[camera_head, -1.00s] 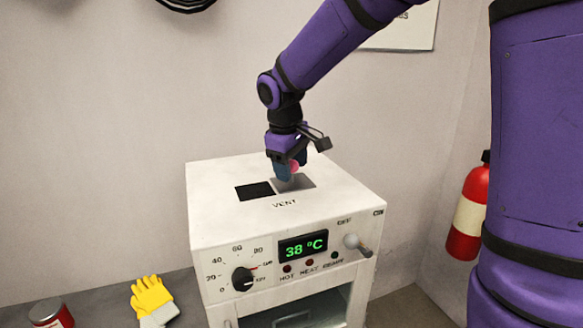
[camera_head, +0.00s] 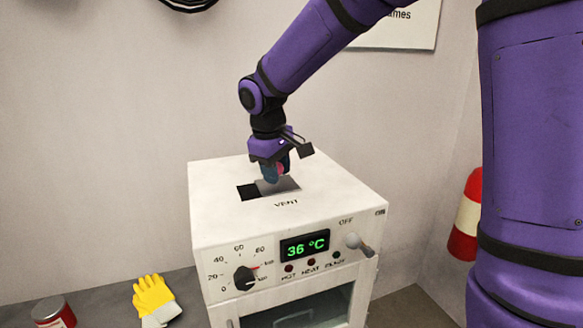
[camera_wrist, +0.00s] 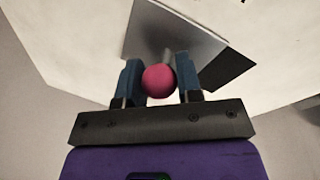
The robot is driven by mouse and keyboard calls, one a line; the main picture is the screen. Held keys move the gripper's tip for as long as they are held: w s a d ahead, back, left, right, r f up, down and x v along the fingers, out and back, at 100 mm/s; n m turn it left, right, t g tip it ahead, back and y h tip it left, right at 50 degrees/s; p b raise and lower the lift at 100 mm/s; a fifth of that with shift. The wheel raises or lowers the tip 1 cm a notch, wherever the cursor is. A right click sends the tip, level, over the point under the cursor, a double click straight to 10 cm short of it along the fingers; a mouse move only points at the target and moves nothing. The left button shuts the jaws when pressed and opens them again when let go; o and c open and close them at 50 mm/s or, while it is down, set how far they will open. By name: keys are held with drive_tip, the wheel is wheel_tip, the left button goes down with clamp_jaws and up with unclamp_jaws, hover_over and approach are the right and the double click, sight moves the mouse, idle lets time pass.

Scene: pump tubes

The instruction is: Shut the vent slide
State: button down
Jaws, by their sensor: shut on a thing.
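The vent slide (camera_head: 288,185) is a grey plate in the top of the white oven, beside the word VENT. To its left a dark piece of the vent opening (camera_head: 246,192) shows. The slide has a pink-red ball knob (camera_wrist: 159,80) on a short stem, seen in the wrist view. My gripper (camera_head: 273,173) points down over the slide, with its blue fingers shut on the knob. In the wrist view the grey slide (camera_wrist: 165,38) lies beyond the knob, with the dark opening (camera_wrist: 227,68) at its right.
Yellow gloves (camera_head: 153,296) and a red can (camera_head: 52,312) lie at the lower left.

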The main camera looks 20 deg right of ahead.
drive_tip(key=a, duration=0.5)
drive_tip(key=shift+a, duration=0.15)
drive_tip(key=c, duration=0.8)
unclamp_jaws()
drive_tip(key=shift+a, duration=0.15)
drive_tip(key=shift+r, duration=0.1)
drive_tip(key=r, duration=0.3)
drive_tip(key=a+r, duration=0.1)
drive_tip(key=r, duration=0.3)
drive_tip(key=s+r, duration=0.1)
drive_tip(key=r, duration=0.2)
drive_tip(key=shift+a+r, duration=0.25)
drive_tip(key=shift+a, duration=0.05)
